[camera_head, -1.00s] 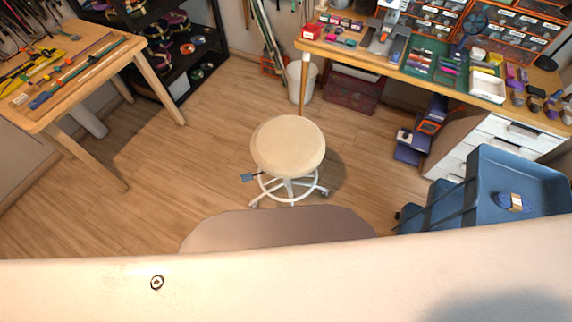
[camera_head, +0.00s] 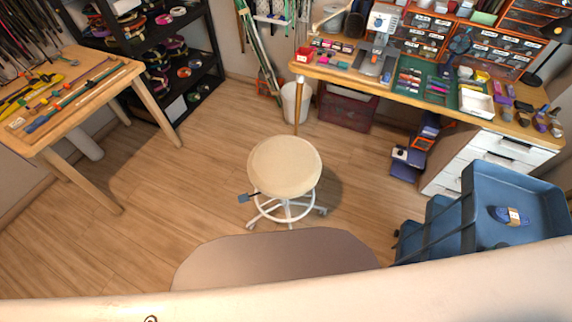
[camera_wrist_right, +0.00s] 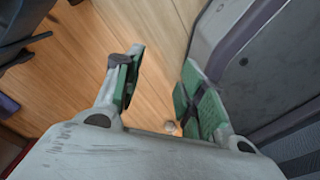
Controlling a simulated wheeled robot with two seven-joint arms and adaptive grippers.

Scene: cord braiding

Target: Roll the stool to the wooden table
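The stool (camera_head: 285,166) has a round cream seat and a white ring base on castors. It stands upright on the floor in the middle of the head view, apart from both tables. A wooden table (camera_head: 82,106) with cords and tools on it stands at the left. A workbench (camera_head: 325,70) with a wooden top stands at the back right. My right gripper (camera_wrist_right: 163,78) is open and empty in the right wrist view, with wooden floor between its green-padded fingers. Neither gripper shows in the head view, and the left one is in no view.
A blue cart (camera_head: 513,222) stands at the lower right. A white bin (camera_head: 296,101) and a dark red crate (camera_head: 346,108) are by the workbench. A black shelf (camera_head: 165,70) with spools is at the back left. Floor between the stool and left table is clear.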

